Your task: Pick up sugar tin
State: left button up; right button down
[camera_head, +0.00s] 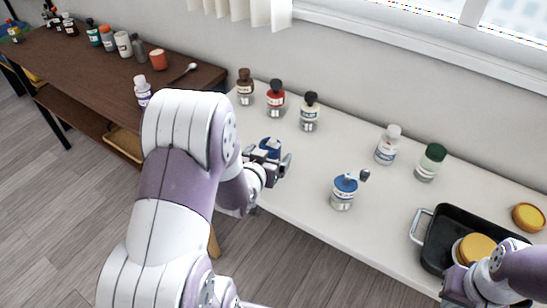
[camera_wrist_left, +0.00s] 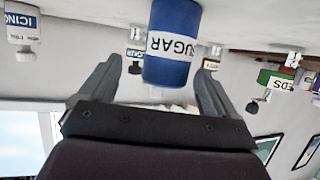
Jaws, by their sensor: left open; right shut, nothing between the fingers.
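The sugar tin (camera_wrist_left: 172,42) is blue with a white band reading SUGAR. It appears upside down in the left wrist view, between the two fingers of my left gripper (camera_wrist_left: 160,78). A gap shows between the tin and each finger, so the gripper is open around or just before it. In the head view the tin's blue top (camera_head: 270,145) shows at the left gripper (camera_head: 268,160), and its lower part is hidden by the gripper. My right gripper (camera_head: 460,288) is at the lower right, shut and empty, near the black tray.
Several jars stand behind, including a red-labelled one (camera_head: 276,98) and a black-capped one (camera_head: 309,112). A blue-capped jar (camera_head: 343,192) stands to the right. The black tray (camera_head: 436,238) holds a yellow-lidded container (camera_head: 476,249). A brown table (camera_head: 60,62) adjoins at left.

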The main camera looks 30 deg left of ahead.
pick_arm(q)
jog(key=x, duration=0.6)
jog(key=shift+s+a, duration=0.15)
jog(key=shift+a, duration=0.25)
jog(key=shift+r, duration=0.15)
jog(key=c, duration=1.1)
jog(key=shift+c, duration=0.2)
